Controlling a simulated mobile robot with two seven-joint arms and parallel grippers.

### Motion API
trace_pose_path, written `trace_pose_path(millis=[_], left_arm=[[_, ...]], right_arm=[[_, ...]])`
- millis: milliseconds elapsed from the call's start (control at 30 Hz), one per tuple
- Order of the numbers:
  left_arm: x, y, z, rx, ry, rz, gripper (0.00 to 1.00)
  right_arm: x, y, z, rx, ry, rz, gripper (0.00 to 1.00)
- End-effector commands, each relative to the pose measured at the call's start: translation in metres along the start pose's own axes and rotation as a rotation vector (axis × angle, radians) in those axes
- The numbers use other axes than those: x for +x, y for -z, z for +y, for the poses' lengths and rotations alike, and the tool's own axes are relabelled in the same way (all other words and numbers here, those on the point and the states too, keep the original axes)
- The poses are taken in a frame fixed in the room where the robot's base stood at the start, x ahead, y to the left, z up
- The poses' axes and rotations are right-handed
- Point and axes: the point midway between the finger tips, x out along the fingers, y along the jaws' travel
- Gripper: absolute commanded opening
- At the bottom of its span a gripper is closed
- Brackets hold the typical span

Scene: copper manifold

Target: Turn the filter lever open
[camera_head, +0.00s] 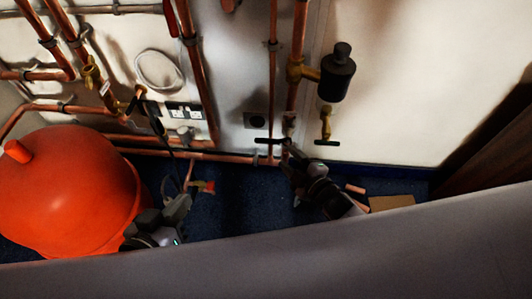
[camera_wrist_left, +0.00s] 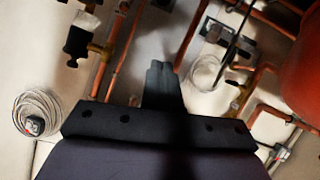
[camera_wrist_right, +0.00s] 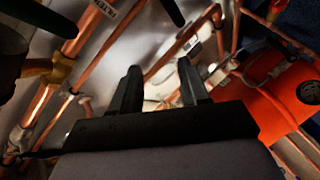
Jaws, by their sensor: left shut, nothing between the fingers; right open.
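A black filter canister (camera_head: 337,72) hangs on a vertical copper pipe by a brass fitting in the head view. Two black levers show below it: one bar (camera_head: 267,141) left of the pipe, and one (camera_head: 326,142) under a brass valve. I cannot tell which is the filter lever. My right gripper (camera_head: 287,149) is open and empty, close to the left bar; its spread fingers show in the right wrist view (camera_wrist_right: 160,88). A label reading FILTER (camera_wrist_right: 106,8) is on a pipe there. My left gripper (camera_head: 181,203) is low on the left, shut and empty; its closed fingers show in the left wrist view (camera_wrist_left: 163,84).
A large orange-red tank (camera_head: 70,195) stands at the left, near my left gripper. Copper pipes (camera_head: 198,85) run along the white wall, with a double socket (camera_head: 185,112) and a white cable coil (camera_head: 158,70). A cardboard piece (camera_head: 391,203) lies on the blue floor. The wall at right is bare.

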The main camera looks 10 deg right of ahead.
Motion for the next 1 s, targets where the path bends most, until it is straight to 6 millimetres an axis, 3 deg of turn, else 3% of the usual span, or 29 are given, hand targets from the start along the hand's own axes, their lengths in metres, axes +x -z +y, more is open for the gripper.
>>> trace_pose_path(millis=[33,200,400,667,1000], left_arm=[[0.011,-0.017,-0.001,-0.005,-0.018,0.011,0.00],[0.026,-0.032,0.007,-0.024,-0.073,0.036,0.00],[0.034,-0.041,0.015,-0.037,-0.120,0.055,0.00],[0.034,-0.042,0.016,-0.026,-0.127,0.070,0.00],[0.027,-0.046,0.000,0.089,-0.065,0.149,0.00]], right_arm=[[0.018,-0.014,-0.015,-0.066,-0.008,0.024,0.45],[0.055,-0.033,-0.030,-0.281,-0.031,0.097,0.45],[0.081,-0.045,-0.035,-0.456,-0.052,0.154,0.45],[0.094,-0.046,-0.034,-0.512,-0.060,0.173,0.45],[0.139,-0.039,-0.035,-0.510,-0.060,0.172,0.45]])
